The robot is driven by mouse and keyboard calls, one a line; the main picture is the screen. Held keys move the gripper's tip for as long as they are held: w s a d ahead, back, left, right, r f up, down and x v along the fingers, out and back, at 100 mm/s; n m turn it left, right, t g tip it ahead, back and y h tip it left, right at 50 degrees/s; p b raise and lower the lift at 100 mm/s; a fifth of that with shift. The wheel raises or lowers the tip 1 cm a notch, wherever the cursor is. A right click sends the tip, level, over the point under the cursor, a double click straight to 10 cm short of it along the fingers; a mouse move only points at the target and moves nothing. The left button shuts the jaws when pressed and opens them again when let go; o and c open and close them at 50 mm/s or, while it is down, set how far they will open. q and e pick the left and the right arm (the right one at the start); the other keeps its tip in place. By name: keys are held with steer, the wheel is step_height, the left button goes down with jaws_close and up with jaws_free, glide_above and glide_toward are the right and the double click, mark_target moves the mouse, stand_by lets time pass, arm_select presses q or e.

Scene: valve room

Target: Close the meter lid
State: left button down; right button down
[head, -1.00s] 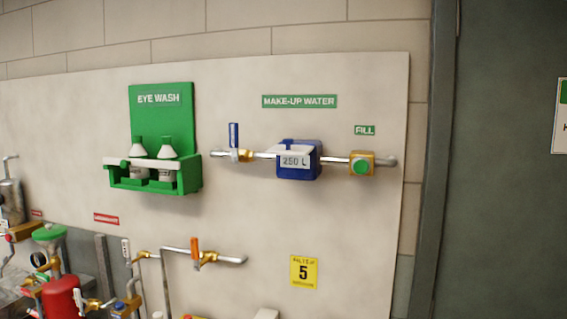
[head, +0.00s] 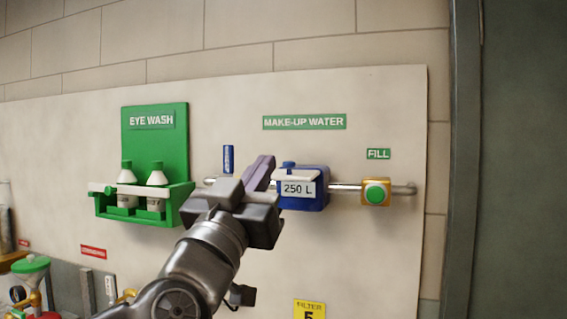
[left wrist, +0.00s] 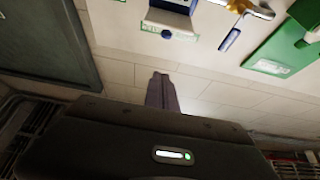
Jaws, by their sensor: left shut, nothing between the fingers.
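The meter is a blue box (head: 318,190) on the make-up water pipe, with a "250 L" plate on its front. A pale flat part (head: 296,174) and a small blue tab show at its top; I cannot tell the lid's exact angle. The meter also shows at the top of the left wrist view (left wrist: 172,18), seen upside down. My left gripper (head: 264,163) is shut and empty, with its fingers pointing up, just left of the meter in the head view. I see no clear contact. Its closed fingers show in the left wrist view (left wrist: 161,88). My right gripper is not in view.
A blue-handled valve (head: 228,158) is left of the meter, partly hidden by my gripper. A yellow fitting with a green FILL button (head: 376,192) is to its right. The green eye wash shelf (head: 140,212) holds two bottles at left. The wall panel above the meter is mostly clear.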

arm_select(q)
steer(key=p+x, duration=0.4)
steer(key=x, duration=0.6)
steer(key=f, duration=0.4)
steer(key=shift+w+d+b, duration=0.1)
steer(key=shift+w+b, duration=0.15)
steer(key=shift+b, duration=0.1)
